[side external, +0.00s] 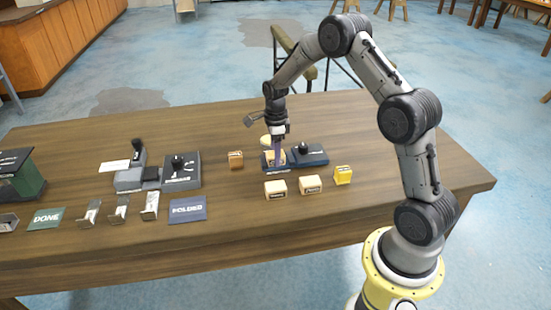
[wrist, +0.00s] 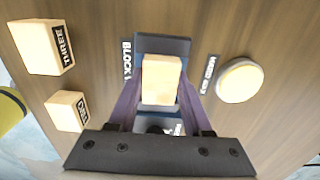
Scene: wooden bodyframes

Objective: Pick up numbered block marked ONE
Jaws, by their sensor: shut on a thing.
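My gripper (side external: 277,150) points down over a dark blue stand (wrist: 162,44). In the wrist view its two purple fingers (wrist: 162,95) are shut on the sides of a pale wooden block (wrist: 162,72). The block is at the stand; I cannot tell whether it still touches it. No number shows on the block's visible face. In the wrist view a pale block marked THREE (wrist: 40,46) lies at upper left. Another pale block (wrist: 66,111), its label too small to read surely, lies below it. These look like the two pale blocks (side external: 276,189) (side external: 310,185) in the side view.
A round cream disc (wrist: 240,80) is beside the stand. Grey devices (side external: 181,171), metal brackets (side external: 150,207) and a FOLDED mat (side external: 188,210) are farther left. The front table edge is clear.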

